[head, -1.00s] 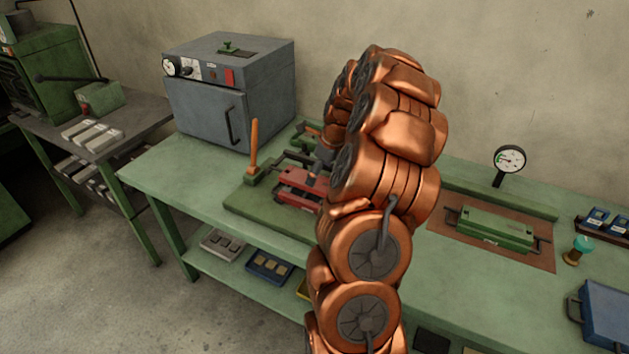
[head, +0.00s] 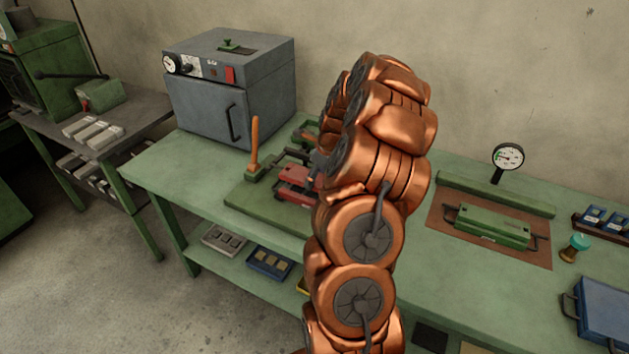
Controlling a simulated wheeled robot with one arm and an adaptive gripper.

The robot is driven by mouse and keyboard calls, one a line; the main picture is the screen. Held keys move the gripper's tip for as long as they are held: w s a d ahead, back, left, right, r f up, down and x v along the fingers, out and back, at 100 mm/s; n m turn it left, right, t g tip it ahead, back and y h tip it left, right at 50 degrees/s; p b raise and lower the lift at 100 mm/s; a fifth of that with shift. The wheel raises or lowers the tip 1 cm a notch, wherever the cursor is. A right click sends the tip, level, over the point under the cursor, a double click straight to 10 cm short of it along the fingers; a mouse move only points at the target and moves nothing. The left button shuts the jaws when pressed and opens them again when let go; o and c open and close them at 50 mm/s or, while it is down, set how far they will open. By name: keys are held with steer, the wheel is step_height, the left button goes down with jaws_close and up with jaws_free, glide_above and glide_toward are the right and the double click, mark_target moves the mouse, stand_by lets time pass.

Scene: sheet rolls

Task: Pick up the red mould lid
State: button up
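The red mould (head: 294,188) sits on the green base board (head: 250,205) on the bench, left of my arm. Its right part is hidden behind my arm, and I cannot clearly tell the lid from the lower part. My copper-coloured arm fills the middle of the head view, its upper end bent down toward the mould. My gripper is mostly hidden behind the arm; a small grey part shows beside the mould's upper right. I cannot see its fingertips or whether it touches the lid.
An orange-handled lever (head: 254,145) stands left of the mould. A grey oven (head: 232,90) is behind it. Right of my arm are a green mould (head: 492,227) on a brown mat, a dial gauge (head: 507,158) and a blue case (head: 603,315).

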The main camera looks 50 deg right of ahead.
steer(key=c, duration=0.8)
jaws_close()
steer(key=shift+r, duration=0.2)
